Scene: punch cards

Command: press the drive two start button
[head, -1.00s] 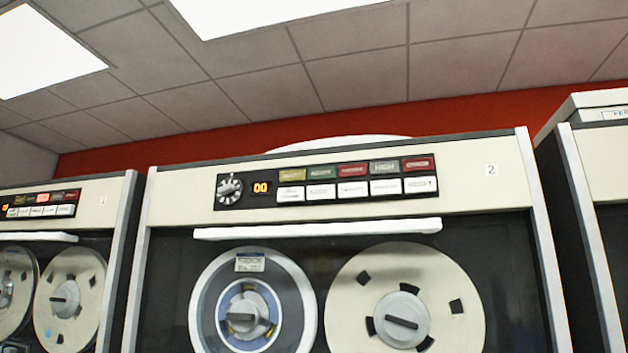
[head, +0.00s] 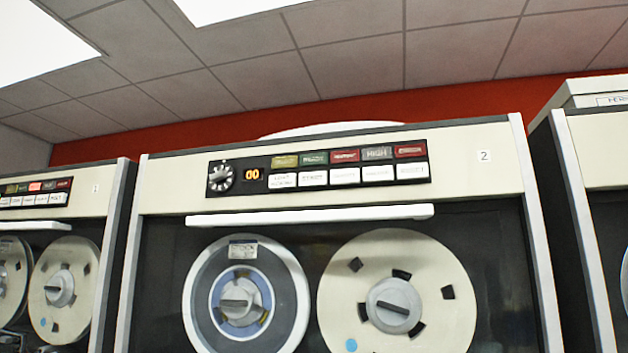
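Drive two (head: 460,170), a cream tape cabinet marked "2", stands straight ahead in the head view. Its black control panel (head: 318,169) sits on the upper front. The panel has a round knob (head: 221,177), an orange display reading "00" (head: 252,174), a top row of coloured lamps including a green one (head: 314,158), and a lower row of white buttons (head: 345,176). The button lettering is too small to read surely, so I cannot tell which is start. Neither of my grippers is in view.
Another drive (head: 85,205) stands at the left, a further cabinet (head: 600,130) at the right. A red wall (head: 480,98) is behind.

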